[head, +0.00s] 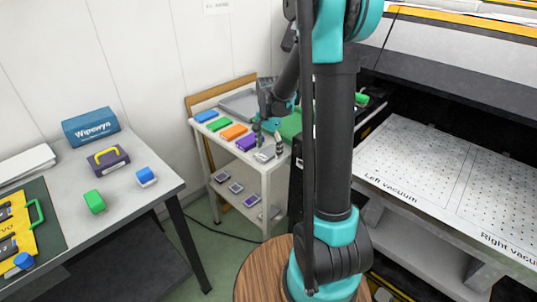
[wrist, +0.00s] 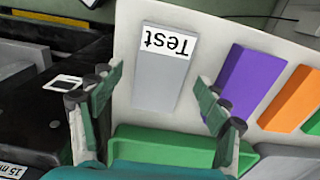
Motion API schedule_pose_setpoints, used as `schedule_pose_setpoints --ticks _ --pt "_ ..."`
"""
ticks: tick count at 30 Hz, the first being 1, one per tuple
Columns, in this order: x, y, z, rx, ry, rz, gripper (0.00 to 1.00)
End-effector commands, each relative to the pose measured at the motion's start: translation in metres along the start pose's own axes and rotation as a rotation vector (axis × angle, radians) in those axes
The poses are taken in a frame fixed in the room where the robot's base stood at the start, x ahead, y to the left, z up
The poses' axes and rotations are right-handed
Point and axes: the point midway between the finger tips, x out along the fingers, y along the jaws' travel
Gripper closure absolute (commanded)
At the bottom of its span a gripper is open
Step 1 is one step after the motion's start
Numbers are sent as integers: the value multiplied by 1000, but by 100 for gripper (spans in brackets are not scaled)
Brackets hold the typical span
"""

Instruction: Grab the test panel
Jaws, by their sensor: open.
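The test panel (wrist: 162,82) is a grey block with a white label reading "Test", which shows upside down in the wrist view. It lies on the white shelf top (wrist: 207,60). In the head view the panel (head: 264,156) is a small pale shape at the front right of the small shelf unit, partly hidden by my gripper (head: 268,142). In the wrist view my gripper (wrist: 159,76) is open, with one finger on each side of the panel. Gaps show between the fingers and the panel, and nothing is held. I cannot tell the exact height of the fingertips.
A purple block (wrist: 256,82) and an orange block (wrist: 292,98) lie beside the panel. A green tray (wrist: 165,145) is close by. In the head view, a grey table (head: 150,210) stands left and the machine bed (head: 420,165) is at the right.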

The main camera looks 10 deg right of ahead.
Motion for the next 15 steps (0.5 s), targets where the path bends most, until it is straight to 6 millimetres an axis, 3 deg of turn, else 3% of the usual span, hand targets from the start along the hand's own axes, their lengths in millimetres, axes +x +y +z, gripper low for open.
schedule_pose_setpoints --ticks 7,15 --pt "2 0 0 0 0 0 24" --pt "2 0 0 0 0 0 56"
